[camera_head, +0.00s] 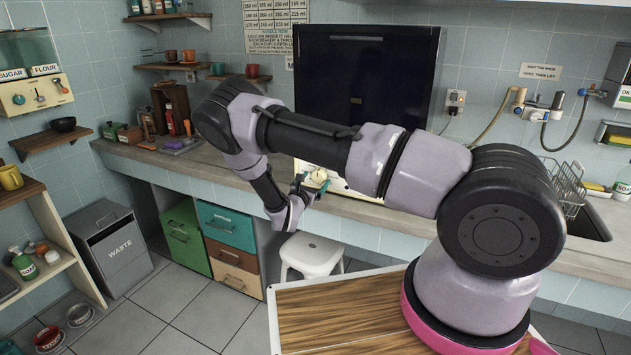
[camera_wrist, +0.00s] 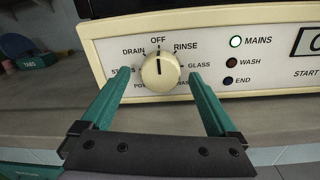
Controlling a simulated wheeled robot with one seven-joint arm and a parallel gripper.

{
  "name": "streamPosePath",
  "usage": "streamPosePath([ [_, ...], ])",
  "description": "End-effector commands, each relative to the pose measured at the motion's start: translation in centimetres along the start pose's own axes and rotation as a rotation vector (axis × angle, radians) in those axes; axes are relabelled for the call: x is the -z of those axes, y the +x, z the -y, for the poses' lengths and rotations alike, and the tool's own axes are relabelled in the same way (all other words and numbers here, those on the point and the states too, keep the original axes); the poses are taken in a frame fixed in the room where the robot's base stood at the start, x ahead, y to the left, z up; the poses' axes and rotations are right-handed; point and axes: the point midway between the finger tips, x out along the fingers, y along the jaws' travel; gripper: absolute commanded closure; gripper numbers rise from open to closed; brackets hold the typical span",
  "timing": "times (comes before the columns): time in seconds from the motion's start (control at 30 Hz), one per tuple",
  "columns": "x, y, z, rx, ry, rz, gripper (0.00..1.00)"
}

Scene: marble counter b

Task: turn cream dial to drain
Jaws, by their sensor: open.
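The cream dial (camera_wrist: 161,72) is on the white front panel (camera_wrist: 262,80) of a machine, in the middle of the wrist view. Its dark pointer mark stands upright, toward OFF at the top. DRAIN is printed at its upper left, RINSE at its upper right and GLASS at its right. The lower labels are partly hidden by the dial and my fingers. My gripper (camera_wrist: 160,79) is open, with one green finger on each side of the dial. I see gaps between the fingers and the dial. In the head view the dial (camera_head: 319,176) shows just beside my gripper (camera_head: 305,190).
The panel has MAINS, WASH and END lamps right of the dial; the MAINS lamp (camera_wrist: 236,42) looks lit. A blue TABS tub (camera_wrist: 38,62) stands at the left. The machine's dark door (camera_head: 365,85) rises behind my arm. A white stool (camera_head: 311,252) stands below the counter.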

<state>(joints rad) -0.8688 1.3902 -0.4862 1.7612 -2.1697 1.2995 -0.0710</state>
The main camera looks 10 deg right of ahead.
Motion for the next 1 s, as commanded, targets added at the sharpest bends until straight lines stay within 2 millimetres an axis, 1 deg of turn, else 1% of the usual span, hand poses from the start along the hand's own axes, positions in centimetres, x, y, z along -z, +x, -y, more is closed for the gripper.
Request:
streamPosePath([
  [0.1,0.0,0.64,0.03,0.0,0.0,0.0,0.06],
  [0.37,0.01,0.77,0.03,0.0,-0.001,0.0,0.06],
  [0.4,0.01,0.77,0.03,0.0,-0.001,-0.001,0.13],
  [0.47,0.01,0.76,0.03,0.0,0.0,-0.001,0.36],
  [0.5,0.01,0.76,0.03,0.0,0.0,-0.001,0.52],
  [0.57,0.01,0.75,0.03,0.0,0.0,-0.001,0.74],
  [0.6,0.01,0.75,0.03,0.0,0.0,-0.001,0.9],
  [0.63,0.01,0.75,0.03,0.0,0.0,-0.001,0.91],
  [0.83,0.02,0.72,0.0,0.0,-0.017,-0.002,0.91],
  [1.0,0.03,0.69,-0.01,0.0,-0.078,-0.004,0.91],
])
